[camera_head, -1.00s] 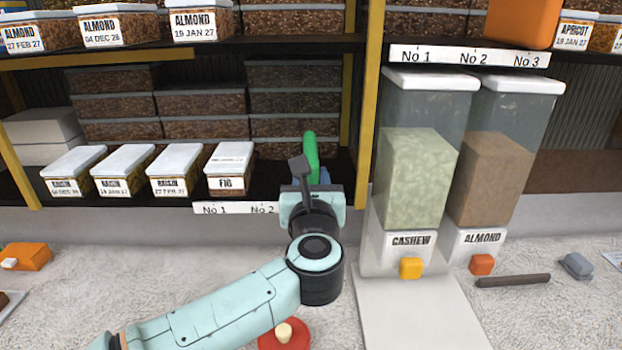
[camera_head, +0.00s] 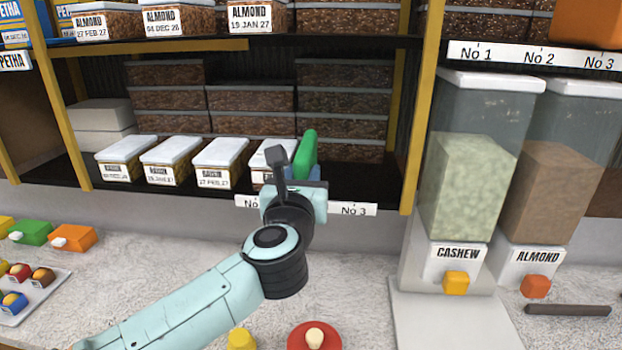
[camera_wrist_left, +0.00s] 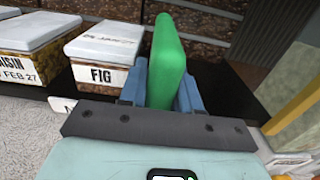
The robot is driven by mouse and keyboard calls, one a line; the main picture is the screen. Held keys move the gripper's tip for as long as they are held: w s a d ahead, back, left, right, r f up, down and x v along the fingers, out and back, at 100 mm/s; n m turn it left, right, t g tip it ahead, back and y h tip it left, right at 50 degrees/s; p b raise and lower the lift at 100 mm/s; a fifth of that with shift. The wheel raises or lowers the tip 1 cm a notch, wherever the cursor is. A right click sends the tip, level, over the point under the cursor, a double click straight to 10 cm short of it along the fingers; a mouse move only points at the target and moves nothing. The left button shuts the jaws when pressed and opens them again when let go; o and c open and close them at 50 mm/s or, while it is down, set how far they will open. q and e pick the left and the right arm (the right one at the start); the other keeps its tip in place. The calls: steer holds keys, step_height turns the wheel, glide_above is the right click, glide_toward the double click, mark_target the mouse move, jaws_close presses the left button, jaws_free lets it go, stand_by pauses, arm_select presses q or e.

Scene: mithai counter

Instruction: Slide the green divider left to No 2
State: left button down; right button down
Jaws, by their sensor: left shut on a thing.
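The green divider (camera_head: 303,154) stands upright on the lower shelf, just right of the FIG box (camera_head: 270,153). In the left wrist view the divider (camera_wrist_left: 167,62) is between the blue fingers of my left gripper (camera_wrist_left: 160,85), which is shut on it. A narrow gap shows between the divider and the FIG box (camera_wrist_left: 103,55). My left gripper (camera_head: 302,172) partly hides the number strip (camera_head: 358,209) on the shelf edge. "No" shows left of my gripper and "No 3" right of it; the No 2 mark is hidden.
Several raisin boxes (camera_head: 172,160) stand left of the FIG box. Stacked dark boxes (camera_head: 344,100) fill the back of the shelf. A yellow post (camera_head: 424,110) and the cashew dispenser (camera_head: 458,190) stand to the right. The shelf right of the divider is clear up to the post.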

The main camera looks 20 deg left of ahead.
arm_select(q)
steer(key=c, duration=0.9)
jaws_free()
steer(key=b+v, duration=0.2)
steer(key=v, duration=1.1)
steer(key=shift+s+d, duration=0.1)
steer(key=shift+s, duration=0.1)
